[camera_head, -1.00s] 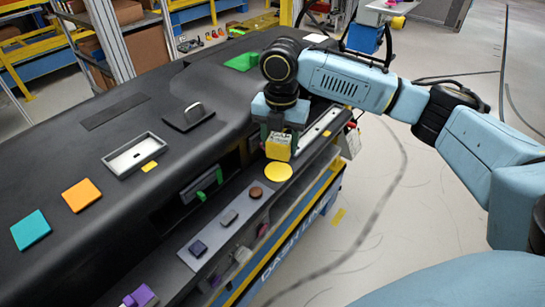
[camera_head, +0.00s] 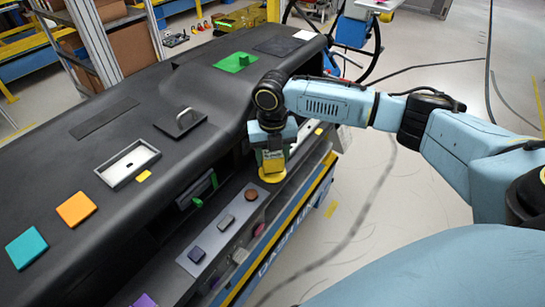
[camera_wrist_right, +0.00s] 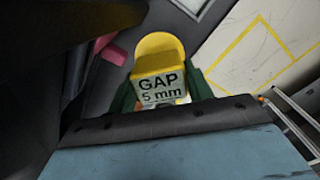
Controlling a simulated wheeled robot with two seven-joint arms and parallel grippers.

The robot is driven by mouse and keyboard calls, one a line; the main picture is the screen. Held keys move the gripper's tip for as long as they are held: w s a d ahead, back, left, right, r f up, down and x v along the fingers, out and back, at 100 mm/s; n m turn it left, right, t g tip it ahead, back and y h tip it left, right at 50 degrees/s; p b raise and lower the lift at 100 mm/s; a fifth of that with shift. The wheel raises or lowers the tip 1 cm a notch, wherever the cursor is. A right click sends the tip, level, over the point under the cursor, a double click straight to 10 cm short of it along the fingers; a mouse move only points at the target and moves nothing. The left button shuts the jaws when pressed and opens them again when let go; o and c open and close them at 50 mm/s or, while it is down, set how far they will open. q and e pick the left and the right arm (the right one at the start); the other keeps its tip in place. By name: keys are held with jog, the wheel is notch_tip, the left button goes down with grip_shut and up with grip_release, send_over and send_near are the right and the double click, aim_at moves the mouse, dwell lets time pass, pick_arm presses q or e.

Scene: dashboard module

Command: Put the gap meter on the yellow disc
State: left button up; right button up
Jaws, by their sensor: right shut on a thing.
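The gap meter is a small yellow block marked "GAP 5 mm" (camera_wrist_right: 160,84); in the head view the gap meter (camera_head: 273,161) shows just above the yellow disc. My right gripper (camera_head: 272,150) is shut on it, with dark green fingers on either side. The yellow disc (camera_head: 271,177) lies on the lower shelf of the dashboard module, partly hidden behind the meter. In the right wrist view the disc (camera_wrist_right: 160,43) shows past the meter's far edge. I cannot tell whether meter and disc touch. My left gripper is not in view.
The black dashboard top (camera_head: 130,120) rises beside the shelf. It bears a grey frame (camera_head: 128,163), a handled plate (camera_head: 181,122), and green (camera_head: 238,63), orange (camera_head: 76,209) and teal (camera_head: 27,248) pads. A brown round piece (camera_head: 251,195) and small blocks lie along the shelf near the disc.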

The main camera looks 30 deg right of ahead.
aim_at(272, 153)
jog(key=shift+f, duration=0.6)
jog(key=o, duration=1.1)
jog(key=shift+f, duration=0.1)
jog(key=shift+o, duration=0.2)
notch_tip(272, 153, up, 12)
jog(key=shift+b, duration=0.45)
